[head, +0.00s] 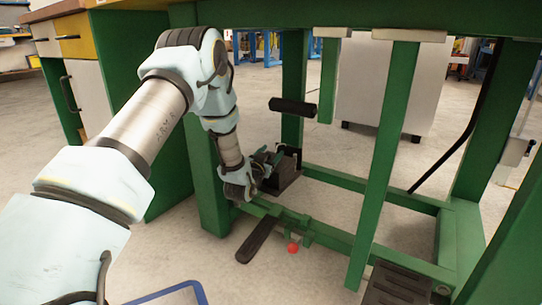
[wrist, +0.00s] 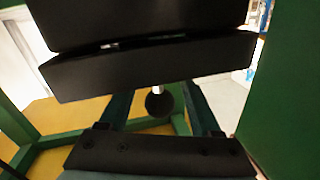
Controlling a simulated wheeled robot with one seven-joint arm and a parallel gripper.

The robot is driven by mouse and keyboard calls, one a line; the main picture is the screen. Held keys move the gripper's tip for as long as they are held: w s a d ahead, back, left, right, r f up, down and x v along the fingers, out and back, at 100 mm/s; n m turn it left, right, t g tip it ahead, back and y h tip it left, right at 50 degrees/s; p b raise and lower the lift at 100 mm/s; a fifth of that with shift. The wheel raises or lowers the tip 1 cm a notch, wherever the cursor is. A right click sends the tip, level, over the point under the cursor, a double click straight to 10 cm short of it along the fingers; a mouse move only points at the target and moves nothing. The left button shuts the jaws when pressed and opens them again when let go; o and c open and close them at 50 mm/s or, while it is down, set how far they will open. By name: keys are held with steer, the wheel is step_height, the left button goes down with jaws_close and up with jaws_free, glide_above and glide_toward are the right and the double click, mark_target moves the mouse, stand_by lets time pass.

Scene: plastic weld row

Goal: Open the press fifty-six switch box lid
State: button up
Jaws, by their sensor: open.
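The switch box (head: 284,178) appears to be the black box low on the green frame in the head view. In the wrist view a large black body (wrist: 150,68) fills the upper middle, with a narrow dark gap between its upper and lower parts. I cannot tell whether that gap is the lid's edge. My gripper (head: 268,160) is beside the box, partly hidden by my wrist. In the wrist view my gripper (wrist: 158,100) is open, its two dark fingers apart below the black body. A dark round knob (wrist: 160,104) on a pale stem shows between them; contact is unclear.
Green frame posts (head: 383,165) and low rails surround the box. A black pedal (head: 257,240) and a red ball (head: 293,248) are in front. A black cylinder (head: 293,107) is above the box. A green panel (wrist: 285,100) is close on the wrist view's right.

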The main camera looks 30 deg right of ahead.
jaws_close()
stand_by(0.4)
stand_by(0.9)
